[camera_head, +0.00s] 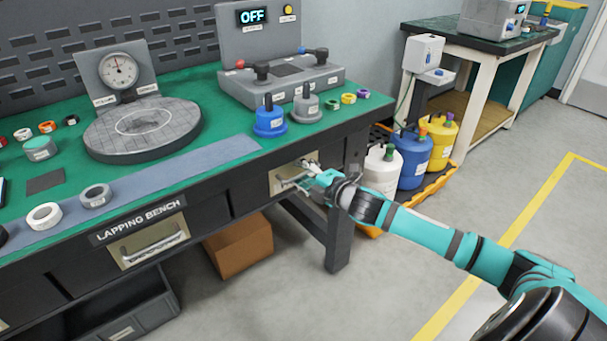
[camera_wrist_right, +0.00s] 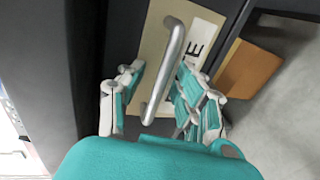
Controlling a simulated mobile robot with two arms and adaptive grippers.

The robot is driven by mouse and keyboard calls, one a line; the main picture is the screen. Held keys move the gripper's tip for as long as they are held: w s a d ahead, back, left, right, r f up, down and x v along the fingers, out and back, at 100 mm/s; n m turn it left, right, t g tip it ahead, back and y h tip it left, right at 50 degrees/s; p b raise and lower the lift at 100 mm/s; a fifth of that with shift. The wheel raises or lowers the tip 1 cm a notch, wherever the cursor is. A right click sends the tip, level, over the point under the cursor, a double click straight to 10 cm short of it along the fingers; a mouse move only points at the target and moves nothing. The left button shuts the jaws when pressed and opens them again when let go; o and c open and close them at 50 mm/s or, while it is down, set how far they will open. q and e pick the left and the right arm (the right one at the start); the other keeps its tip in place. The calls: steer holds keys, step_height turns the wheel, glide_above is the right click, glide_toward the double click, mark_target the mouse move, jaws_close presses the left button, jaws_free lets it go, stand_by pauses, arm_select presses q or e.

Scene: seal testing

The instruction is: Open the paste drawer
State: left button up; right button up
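The paste drawer is a small drawer with a beige front (camera_head: 281,182) at the right end of the lapping bench. Its front lies flush, so it looks closed. A metal bar handle (camera_wrist_right: 165,70) runs across the beige plate in the right wrist view, beside a label on which only an "E" reads clearly. My right gripper (camera_head: 318,178) is at this drawer front. In the right wrist view its fingers (camera_wrist_right: 157,88) stand apart on either side of the bar, with gaps visible. My left gripper is not in view.
A second drawer (camera_head: 150,244) is at the left under the "LAPPING BENCH" sign. A cardboard box (camera_head: 240,247) sits on the floor below, beside the bench leg (camera_head: 339,235). White, blue and yellow containers (camera_head: 440,141) stand right of the bench. The floor in front is clear.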

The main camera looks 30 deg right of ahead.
jaws_close()
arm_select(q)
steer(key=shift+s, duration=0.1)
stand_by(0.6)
